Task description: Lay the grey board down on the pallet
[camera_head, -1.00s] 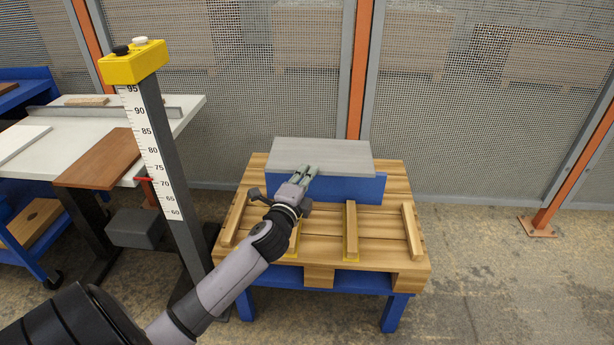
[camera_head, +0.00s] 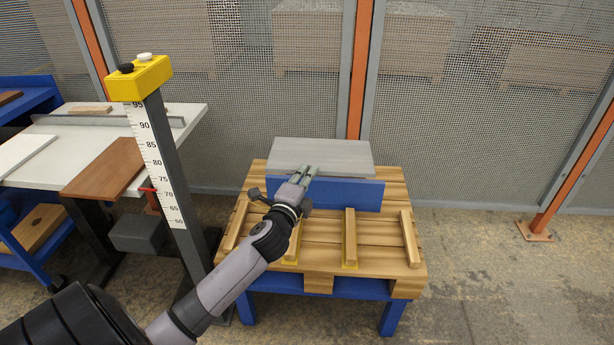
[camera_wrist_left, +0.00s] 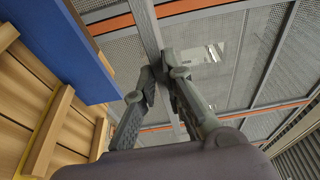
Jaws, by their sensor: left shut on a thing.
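My left gripper (camera_head: 306,174) is shut on the near edge of the grey board (camera_head: 325,155). The board's broad face shows in the head view, above and behind the upright blue panel on the pallet. In the left wrist view, my left gripper (camera_wrist_left: 165,82) has its fingers around a thin grey strip (camera_wrist_left: 146,25), which appears to be the board edge-on. The wooden pallet (camera_head: 330,285) has several raised wooden strips (camera_head: 350,238) across its near part. I cannot tell the exact gap between board and pallet. My right gripper is not in view.
The blue panel (camera_head: 355,195) stands across the pallet's far part. A scale post with a yellow head (camera_head: 139,80) rises left of the pallet. A white table (camera_head: 98,148) with a brown board (camera_head: 104,168) is further left. A mesh fence (camera_head: 470,120) runs behind.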

